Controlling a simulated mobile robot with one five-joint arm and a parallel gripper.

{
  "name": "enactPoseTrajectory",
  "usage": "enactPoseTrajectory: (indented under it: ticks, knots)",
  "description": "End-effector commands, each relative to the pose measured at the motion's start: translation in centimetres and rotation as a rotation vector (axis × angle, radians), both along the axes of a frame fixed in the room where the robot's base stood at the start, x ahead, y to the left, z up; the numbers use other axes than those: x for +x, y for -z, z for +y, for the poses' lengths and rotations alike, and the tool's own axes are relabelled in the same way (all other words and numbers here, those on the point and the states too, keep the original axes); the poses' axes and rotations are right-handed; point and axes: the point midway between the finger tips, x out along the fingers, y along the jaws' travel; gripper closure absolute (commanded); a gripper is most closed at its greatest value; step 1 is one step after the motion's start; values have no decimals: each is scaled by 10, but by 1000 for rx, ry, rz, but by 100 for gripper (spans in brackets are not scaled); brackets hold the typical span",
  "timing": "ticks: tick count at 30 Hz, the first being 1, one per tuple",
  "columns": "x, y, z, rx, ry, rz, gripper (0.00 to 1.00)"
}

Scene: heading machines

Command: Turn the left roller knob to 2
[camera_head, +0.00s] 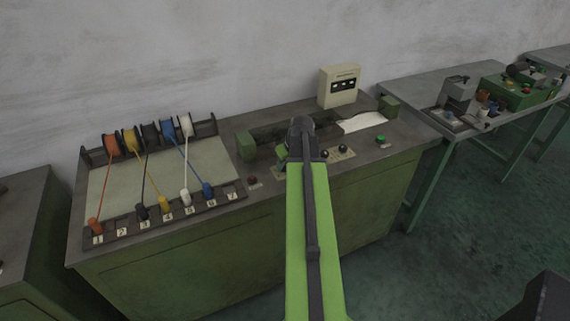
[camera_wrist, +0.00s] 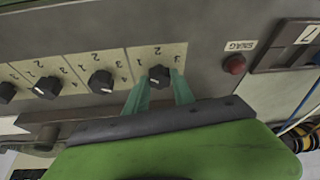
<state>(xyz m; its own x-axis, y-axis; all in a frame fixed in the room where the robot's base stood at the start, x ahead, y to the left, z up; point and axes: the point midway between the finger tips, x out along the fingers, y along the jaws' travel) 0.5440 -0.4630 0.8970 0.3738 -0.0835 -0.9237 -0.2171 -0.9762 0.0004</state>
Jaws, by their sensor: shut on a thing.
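In the wrist view my gripper (camera_wrist: 160,79) has its two teal fingers on either side of a black knob (camera_wrist: 159,73), shut on it. This knob is the one nearest the red SNAG button and sits on a cream plate marked 1, 2 and 3. Its pointer direction is not clear to me. In the head view my gripper (camera_head: 283,152) is over the front of the green machine bench, at the left end of the knob row. My arm and the gripper hide the held knob there.
More black knobs (camera_wrist: 101,82) stand in a row beside the held one. The red SNAG button (camera_wrist: 234,65) is close on the other side. In the head view a rack of coloured spools and plugs (camera_head: 160,170) lies left and a green button (camera_head: 380,138) right.

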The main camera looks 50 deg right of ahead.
Motion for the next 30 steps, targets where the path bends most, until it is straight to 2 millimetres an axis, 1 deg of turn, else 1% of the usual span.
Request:
enactPoseTrajectory:
  ticks: [5,21,30]
  knots:
    - [0,0,3,0,128,1,100]
    - [3,0,6,0,627,1,100]
    - [4,0,6,2,833,2,100]
